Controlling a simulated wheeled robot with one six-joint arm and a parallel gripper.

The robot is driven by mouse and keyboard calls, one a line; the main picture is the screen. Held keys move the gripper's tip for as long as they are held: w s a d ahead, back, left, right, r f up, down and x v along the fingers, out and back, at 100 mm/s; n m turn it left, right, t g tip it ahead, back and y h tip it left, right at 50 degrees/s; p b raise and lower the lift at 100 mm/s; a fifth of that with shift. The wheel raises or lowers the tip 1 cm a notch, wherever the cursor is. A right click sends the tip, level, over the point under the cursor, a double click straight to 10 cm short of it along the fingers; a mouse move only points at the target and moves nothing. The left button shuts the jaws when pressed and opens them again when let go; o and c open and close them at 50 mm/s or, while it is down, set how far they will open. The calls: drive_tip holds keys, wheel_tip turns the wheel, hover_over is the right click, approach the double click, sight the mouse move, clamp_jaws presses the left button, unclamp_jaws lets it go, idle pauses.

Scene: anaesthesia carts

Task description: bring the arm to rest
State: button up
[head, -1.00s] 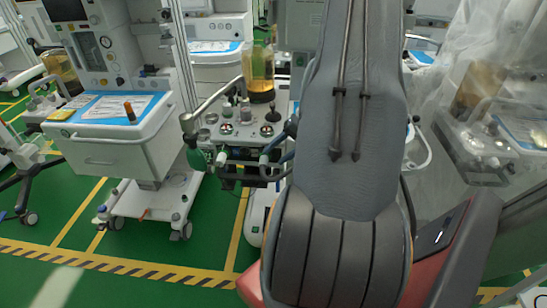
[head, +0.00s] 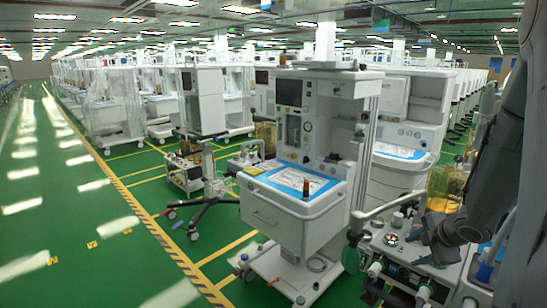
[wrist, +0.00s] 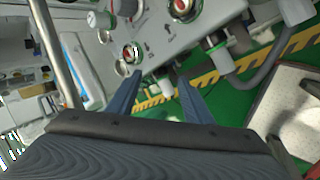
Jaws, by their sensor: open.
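My arm hangs down along the right edge of the head view. My gripper (head: 430,235) is at its lower end, close to the grey panel with knobs (head: 400,240) on the anaesthesia machine. In the wrist view, my gripper (wrist: 160,80) shows two blue-grey fingers set apart, with nothing between them. The panel with its red-centred knobs (wrist: 133,53) lies beyond the fingertips. I cannot tell the exact gap to it.
A white cart (head: 300,215) with a blue-edged top stands left of my gripper, with a small amber bottle (head: 306,187) on it. An amber canister (head: 445,187) is close to my arm. The green floor aisle (head: 70,220) at left is clear.

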drive_tip(key=s+a+r+m+g+h, duration=0.1)
drive_tip(key=s+a+r+m, duration=0.15)
drive_tip(key=a+m, duration=0.35)
drive_tip(key=s+a+r+m+g+h, duration=0.1)
drive_tip(key=a+r+m, duration=0.25)
drive_tip(key=a, duration=0.45)
drive_tip(key=s+a+r+m+g+y, duration=0.1)
drive_tip(key=s+a+m+g, duration=0.2)
drive_tip(key=s+a+m, duration=0.5)
drive_tip(key=s+a, duration=0.5)
drive_tip(key=a, duration=0.1)
drive_tip(key=shift+s+a+g+y+b, duration=0.2)
drive_tip(key=shift+a+g+y+b, duration=0.1)
drive_tip(key=shift+g+y, duration=0.1)
